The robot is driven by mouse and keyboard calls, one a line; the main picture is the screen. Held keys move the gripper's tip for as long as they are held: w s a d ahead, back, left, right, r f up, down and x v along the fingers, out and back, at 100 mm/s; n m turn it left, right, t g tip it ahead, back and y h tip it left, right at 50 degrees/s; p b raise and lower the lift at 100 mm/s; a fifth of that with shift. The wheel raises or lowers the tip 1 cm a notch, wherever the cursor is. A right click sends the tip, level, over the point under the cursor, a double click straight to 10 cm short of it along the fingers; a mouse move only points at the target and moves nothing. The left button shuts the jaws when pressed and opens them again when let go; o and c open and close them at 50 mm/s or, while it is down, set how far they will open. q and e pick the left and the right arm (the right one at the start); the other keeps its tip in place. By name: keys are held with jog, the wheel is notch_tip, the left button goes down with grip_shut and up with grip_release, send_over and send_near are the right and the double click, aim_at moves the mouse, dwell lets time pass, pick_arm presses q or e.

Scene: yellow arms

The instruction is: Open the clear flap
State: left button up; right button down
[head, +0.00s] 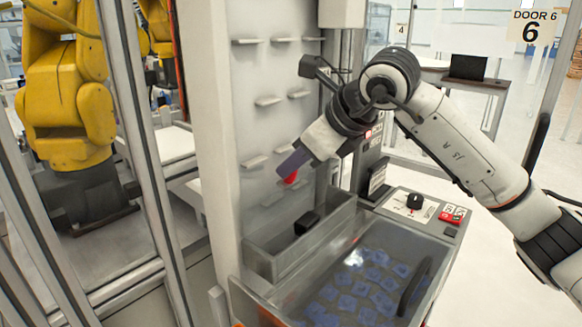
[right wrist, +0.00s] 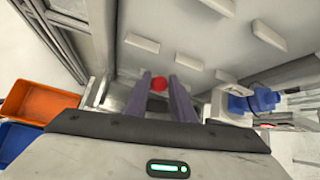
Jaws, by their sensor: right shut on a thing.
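The clear flap (head: 322,287) is a see-through panel at the bottom of the head view, lying over a bin with several blue pieces. A dark handle (head: 415,286) stands on its right side. The flap looks closed, but its edges are hard to make out. My right gripper (head: 288,170) is above and behind the flap, near the white pegged panel. It is shut on a small red object (head: 291,178). In the right wrist view, the red object (right wrist: 158,85) shows between the two purple-grey fingers. My left gripper is not in view.
A grey trough (head: 275,262) with a black block (head: 307,223) lies behind the flap. A control box (head: 425,210) with a black knob stands at its right. An orange bin (right wrist: 38,101) and a blue bin (right wrist: 15,140) show in the wrist view. Pegs stick out of the panel.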

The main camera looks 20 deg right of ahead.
jog(key=shift+w+r, duration=0.1)
jog(key=shift+w, duration=0.2)
jog(key=c, duration=1.8)
grip_release()
jog(key=shift+o, duration=1.1)
jog(key=shift+w, duration=0.1)
jog(key=b+v, duration=0.1)
jog(key=v, duration=0.9)
jog(key=shift+s, duration=0.25)
